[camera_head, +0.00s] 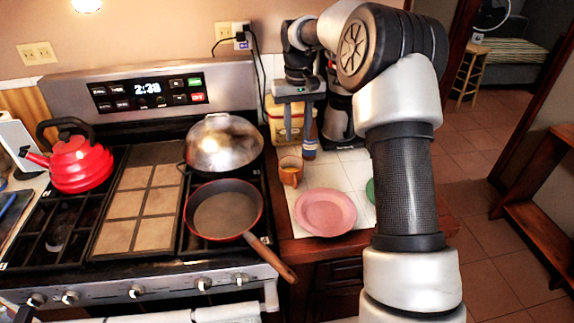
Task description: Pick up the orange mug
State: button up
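The orange mug (289,176) stands on the white tiled counter (350,168) just right of the stove. Its rim and front show. My gripper (298,137) hangs above and behind the mug in the picture, pointing down. Its two fingers are apart with nothing visibly held between them. The gripper appears clear of the mug, though the exact depth gap is hard to tell.
A pink plate (325,212) lies in front of the mug, with a green item (370,190) partly hidden by my arm. The stove bears a red-rimmed pan (223,210), a domed metal wok (222,146) and a red kettle (80,163). A yellowish container (273,122) stands behind.

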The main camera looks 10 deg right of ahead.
aim_at(295, 178)
jog(key=f, duration=1.3)
jog(key=shift+w+f, duration=0.3)
jog(key=shift+f, duration=0.05)
jog(key=shift+s+a+f+p, duration=0.15)
jog(key=shift+f+p, duration=0.2)
jog(key=shift+f, duration=1)
jog(key=shift+s+a+f+p, duration=0.15)
jog(key=shift+f+p, duration=0.15)
jog(key=shift+f, duration=1.05)
jog(key=shift+d, duration=0.1)
grip_shut()
